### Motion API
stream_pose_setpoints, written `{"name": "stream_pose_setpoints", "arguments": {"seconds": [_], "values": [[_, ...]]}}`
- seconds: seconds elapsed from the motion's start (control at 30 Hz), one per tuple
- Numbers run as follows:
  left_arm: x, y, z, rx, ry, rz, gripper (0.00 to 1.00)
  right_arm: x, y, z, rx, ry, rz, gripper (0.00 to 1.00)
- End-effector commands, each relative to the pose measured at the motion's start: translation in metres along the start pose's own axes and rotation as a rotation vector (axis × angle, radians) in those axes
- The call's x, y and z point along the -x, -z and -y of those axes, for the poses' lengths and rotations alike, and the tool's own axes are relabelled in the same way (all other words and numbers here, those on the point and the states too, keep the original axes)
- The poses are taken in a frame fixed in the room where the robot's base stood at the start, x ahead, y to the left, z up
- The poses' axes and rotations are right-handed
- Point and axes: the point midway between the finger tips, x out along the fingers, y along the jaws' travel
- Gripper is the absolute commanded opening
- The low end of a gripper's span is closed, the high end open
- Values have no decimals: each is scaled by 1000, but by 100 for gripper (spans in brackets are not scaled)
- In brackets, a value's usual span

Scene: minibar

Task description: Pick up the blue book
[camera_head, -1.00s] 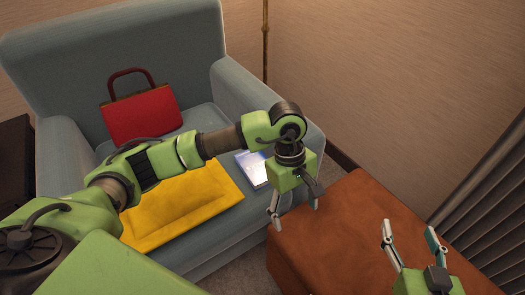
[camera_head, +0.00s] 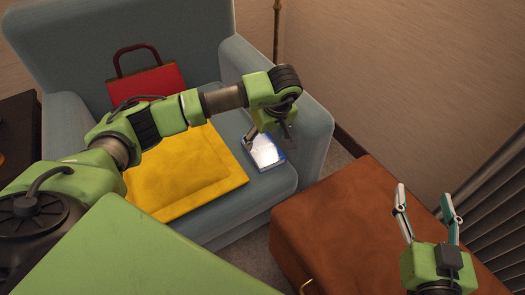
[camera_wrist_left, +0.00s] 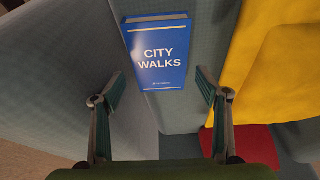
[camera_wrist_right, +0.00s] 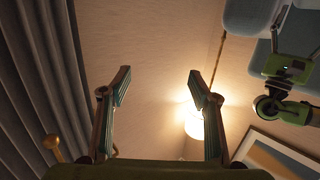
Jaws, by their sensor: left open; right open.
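The blue book (camera_head: 267,160) lies on the seat of the armchair, near its right armrest; glare whitens its cover in the head view. In the left wrist view the book (camera_wrist_left: 160,75), titled "CITY WALKS", lies cover up, ahead of the fingers. My left gripper (camera_head: 268,141) is at the book, its fingers spread and empty; I cannot tell whether they touch it. The left fingers (camera_wrist_left: 159,80) also show in the left wrist view, one toward each side of the book. My right gripper (camera_head: 424,195) is open and empty above the brown cabinet.
The grey-blue armchair (camera_head: 300,110) has raised armrests. A yellow cushion (camera_head: 190,185) lies left of the book. A red handbag (camera_head: 160,80) stands against the backrest, partly behind my left arm. The brown cabinet (camera_head: 340,225) stands front right of the chair.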

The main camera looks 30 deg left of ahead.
Motion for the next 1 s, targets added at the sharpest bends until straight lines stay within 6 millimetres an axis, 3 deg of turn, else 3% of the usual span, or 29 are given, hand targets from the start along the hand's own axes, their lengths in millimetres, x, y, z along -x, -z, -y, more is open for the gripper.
{"name": "stream_pose_setpoints", "arguments": {"seconds": [0.23, 0.6, 0.9, 0.93, 1.0], "values": [[-15, -1, 0, 1, 2, 2, 68, -2, 18, 3, -2, 6, -90, 56], [-56, -1, 0, 1, 0, 2, 68, 8, 79, 10, -8, 21, -379, 56], [-58, 0, 0, 0, -1, 1, 68, 11, 86, 10, -9, 23, -408, 56], [-58, -1, 0, 0, -1, 1, 65, 11, 86, 10, -9, 23, -407, 56], [-58, 0, 0, 0, -1, 1, 47, 11, 86, 10, -9, 23, -407, 56]]}}
